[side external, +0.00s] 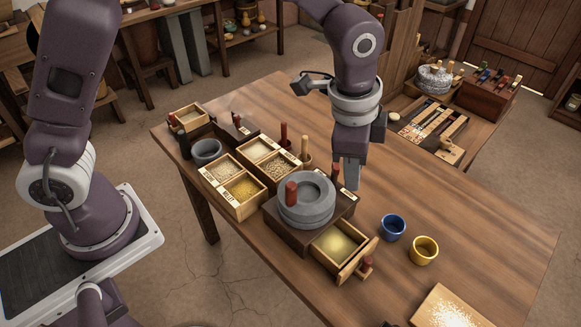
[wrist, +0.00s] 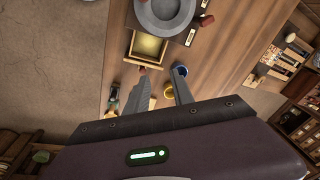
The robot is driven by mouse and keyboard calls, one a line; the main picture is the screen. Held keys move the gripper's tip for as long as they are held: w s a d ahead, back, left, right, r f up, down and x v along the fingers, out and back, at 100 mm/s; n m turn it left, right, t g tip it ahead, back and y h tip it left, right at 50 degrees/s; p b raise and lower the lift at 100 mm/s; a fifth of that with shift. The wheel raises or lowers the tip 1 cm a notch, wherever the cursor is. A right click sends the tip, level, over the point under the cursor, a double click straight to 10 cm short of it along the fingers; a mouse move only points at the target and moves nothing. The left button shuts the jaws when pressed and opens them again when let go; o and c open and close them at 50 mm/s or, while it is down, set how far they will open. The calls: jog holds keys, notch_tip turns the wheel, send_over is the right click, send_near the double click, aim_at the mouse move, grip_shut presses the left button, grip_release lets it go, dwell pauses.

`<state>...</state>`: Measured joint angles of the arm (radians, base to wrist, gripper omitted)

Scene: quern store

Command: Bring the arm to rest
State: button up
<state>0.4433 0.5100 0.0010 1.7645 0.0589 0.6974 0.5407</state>
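My gripper (side external: 350,184) hangs fingers-down over the table, just beyond and right of the grey stone quern (side external: 306,212). In the wrist view my gripper (wrist: 160,76) has its two fingers apart, with nothing held between them. The quern has a red-brown handle peg (side external: 291,193) and sits on a dark wooden box. The box's drawer (side external: 352,268) is pulled out and holds yellowish meal (side external: 339,242). The quern (wrist: 165,14) and the drawer (wrist: 131,58) also show in the wrist view.
A blue cup (side external: 393,228) and a yellow cup (side external: 424,250) stand right of the drawer. A pale, flour-dusted board (side external: 428,308) lies at the front edge. Grain boxes (side external: 232,207), a grey bowl (side external: 207,151) and upright pegs crowd the left. The table's right side is clear.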

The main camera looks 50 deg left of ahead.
jog(key=s+a+r+n+t, duration=0.1)
jog(key=s+a+r+n, duration=0.5)
jog(key=a+r, duration=0.4)
jog(key=s+a+r+n+t, duration=0.1)
jog(key=s+a+n, duration=0.2)
jog(key=s, duration=0.5)
jog(key=s+a+r+n+t, duration=0.1)
jog(key=s+a, duration=0.3)
jog(key=s, duration=0.4)
jog(key=shift+s+r+n+t, duration=0.3)
jog(key=shift+r+n, duration=0.2)
jog(key=shift+n, duration=0.4)
